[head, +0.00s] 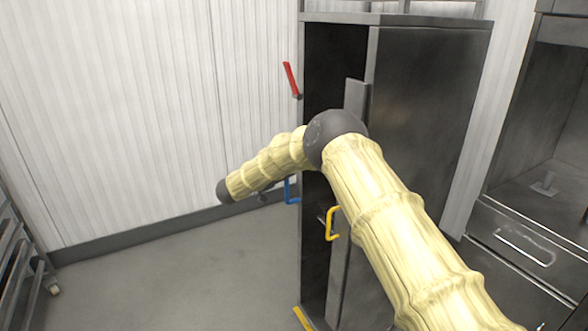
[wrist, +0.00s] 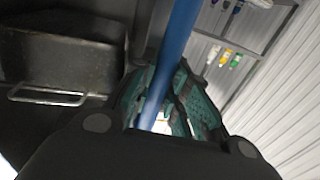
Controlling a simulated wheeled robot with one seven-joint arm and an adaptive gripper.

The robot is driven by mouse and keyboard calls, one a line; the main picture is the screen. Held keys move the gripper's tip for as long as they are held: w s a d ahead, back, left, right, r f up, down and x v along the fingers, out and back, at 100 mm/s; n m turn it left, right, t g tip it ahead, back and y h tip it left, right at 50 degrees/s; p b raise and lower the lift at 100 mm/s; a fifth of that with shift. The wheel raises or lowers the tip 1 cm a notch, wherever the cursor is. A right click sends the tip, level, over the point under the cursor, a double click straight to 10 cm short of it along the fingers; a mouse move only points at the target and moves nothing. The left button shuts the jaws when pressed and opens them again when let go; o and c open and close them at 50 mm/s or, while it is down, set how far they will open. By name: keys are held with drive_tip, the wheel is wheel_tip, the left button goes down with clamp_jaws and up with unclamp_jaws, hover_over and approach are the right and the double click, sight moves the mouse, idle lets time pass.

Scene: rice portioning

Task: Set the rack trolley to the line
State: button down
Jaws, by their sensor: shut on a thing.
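A metal rack on a caster (head: 15,265), which looks like the rack trolley, stands at the left edge in the head view, cut off by the frame. My gripper (wrist: 168,85) has its teal fingers shut around a blue bar (wrist: 180,35) in the wrist view. In the head view a blue handle (head: 290,191) shows at the left edge of a tall dark cabinet, beside my forearm, which mostly hides my gripper there. No floor line is clear; a short yellow piece (head: 303,318) shows at the cabinet's foot, and I cannot tell what it is.
The tall dark cabinet (head: 425,110) has a red handle (head: 291,80) and a yellow handle (head: 333,223). Metal drawers (head: 520,245) stand at the right. The grey floor (head: 185,275) between rack and cabinet is clear. The wrist view shows a shelf with bottles (wrist: 222,57).

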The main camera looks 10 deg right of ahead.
drive_tip(key=shift+s+a+r, duration=0.1)
drive_tip(key=shift+a+r, duration=0.05)
drive_tip(key=shift+a, duration=0.5)
drive_tip(key=shift+r, duration=0.1)
drive_tip(key=c, duration=1.4)
unclamp_jaws()
drive_tip(key=shift+o, duration=0.2)
drive_tip(key=v, duration=1.2)
